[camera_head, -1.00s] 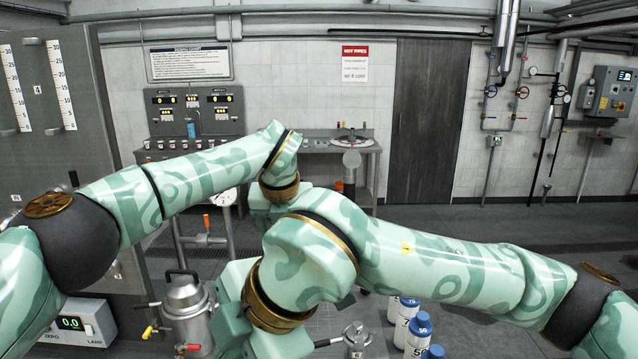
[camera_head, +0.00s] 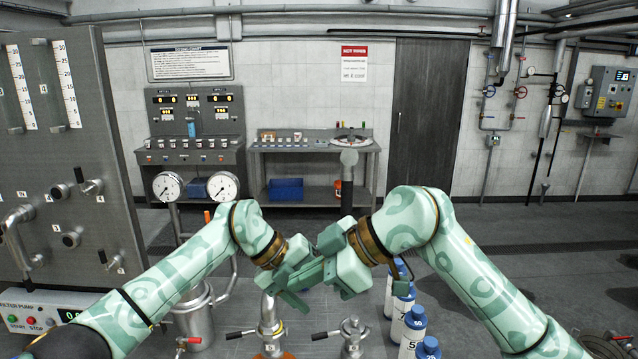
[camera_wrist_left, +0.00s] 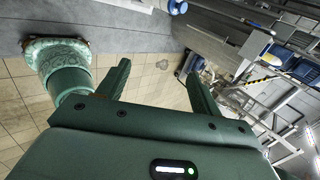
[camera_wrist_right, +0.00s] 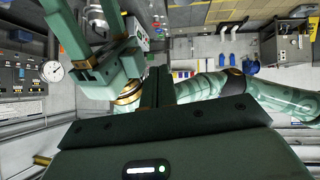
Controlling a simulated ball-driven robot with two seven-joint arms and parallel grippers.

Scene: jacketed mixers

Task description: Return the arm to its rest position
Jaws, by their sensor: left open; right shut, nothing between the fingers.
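Both my arms reach in from the lower corners of the head view, and their grippers are close together near the middle. My left gripper (camera_head: 296,290) points down and to the right. In the left wrist view its fingers (camera_wrist_left: 160,85) stand wide apart with nothing between them. My right gripper (camera_head: 332,268) points left and down, overlapping the left one in the head view; I cannot tell whether they touch. In the right wrist view its fingers (camera_wrist_right: 157,86) are together and hold nothing. The left gripper also shows there, at upper left, with its fingers apart.
Two round gauges (camera_head: 222,186) stand behind the left arm. A grey panel with valves (camera_head: 70,180) is at left. Open floor (camera_head: 540,250) lies at right.

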